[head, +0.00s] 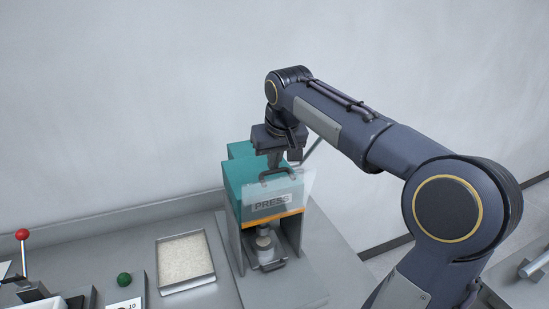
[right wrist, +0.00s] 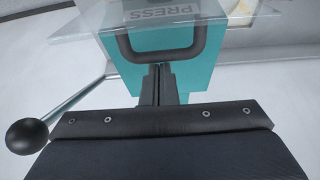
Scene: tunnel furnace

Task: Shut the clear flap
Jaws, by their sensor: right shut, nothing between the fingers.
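The clear flap (head: 294,191) is a see-through panel on the front of the teal press (head: 240,172), over its PRESS label. It looks raised and tilted outward, above the press opening; its exact angle is hard to tell. Its dark handle (head: 279,173) is on the upper part. My right gripper (head: 275,163) is shut and empty, pointing down over the press top at the handle. In the right wrist view the closed fingertips (right wrist: 159,70) are close to the handle (right wrist: 163,55), with the flap (right wrist: 85,22) beyond; I cannot tell whether they touch. My left gripper is out of view.
A lever with a black ball (right wrist: 27,136) is beside the press. A small round piece (head: 264,241) stands in the press opening. A shallow tray (head: 185,287), a green ball (head: 124,279) and a red-knobbed lever (head: 22,234) are to the left. A grey wall is behind.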

